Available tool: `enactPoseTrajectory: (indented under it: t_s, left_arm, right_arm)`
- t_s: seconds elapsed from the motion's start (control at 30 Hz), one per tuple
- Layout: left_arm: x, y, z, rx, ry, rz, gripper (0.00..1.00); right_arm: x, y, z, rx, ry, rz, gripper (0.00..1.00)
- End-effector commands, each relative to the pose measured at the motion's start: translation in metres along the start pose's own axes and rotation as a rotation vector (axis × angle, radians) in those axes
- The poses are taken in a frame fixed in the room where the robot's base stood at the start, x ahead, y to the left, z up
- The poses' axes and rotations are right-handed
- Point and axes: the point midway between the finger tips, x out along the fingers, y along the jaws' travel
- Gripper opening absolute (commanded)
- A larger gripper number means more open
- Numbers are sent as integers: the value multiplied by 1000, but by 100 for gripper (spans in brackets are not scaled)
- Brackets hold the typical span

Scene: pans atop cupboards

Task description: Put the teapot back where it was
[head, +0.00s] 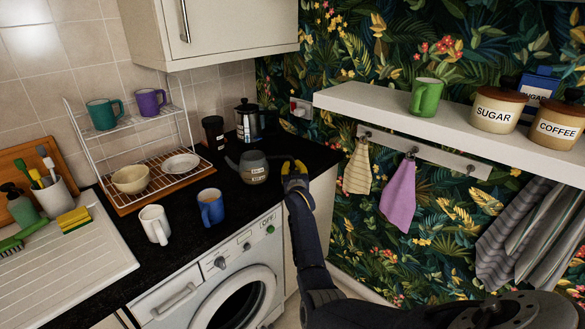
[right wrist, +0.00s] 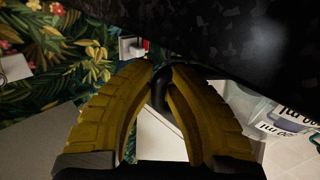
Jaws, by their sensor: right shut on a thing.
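The grey teapot (head: 254,167) with a pale label is at the right end of the black counter (head: 270,208), its spout pointing left. It looks upright and on or just above the counter; I cannot tell which. My right gripper (head: 294,168) is at its right side, where the handle is hidden by the yellow fingers. In the right wrist view, the right gripper (right wrist: 162,72) is shut on a dark piece (right wrist: 161,90), which seems to be the teapot's handle. My left gripper is not in view.
A blue mug (head: 210,207) and white mug (head: 155,224) stand left of the teapot. A French press (head: 247,121) and dark cup (head: 214,133) stand behind. A dish rack (head: 131,208) is further left. The white shelf (head: 360,103) holds a green mug (head: 426,97) and jars, with free room at its left end.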

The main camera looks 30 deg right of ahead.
Motion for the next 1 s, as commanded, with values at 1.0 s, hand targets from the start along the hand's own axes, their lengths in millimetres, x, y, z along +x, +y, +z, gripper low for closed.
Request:
enactPoseTrajectory:
  t_s: [1.0]
  left_arm:
    - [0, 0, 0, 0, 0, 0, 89]
  right_arm:
    - [-52, 0, 0, -1, -1, 0, 36]
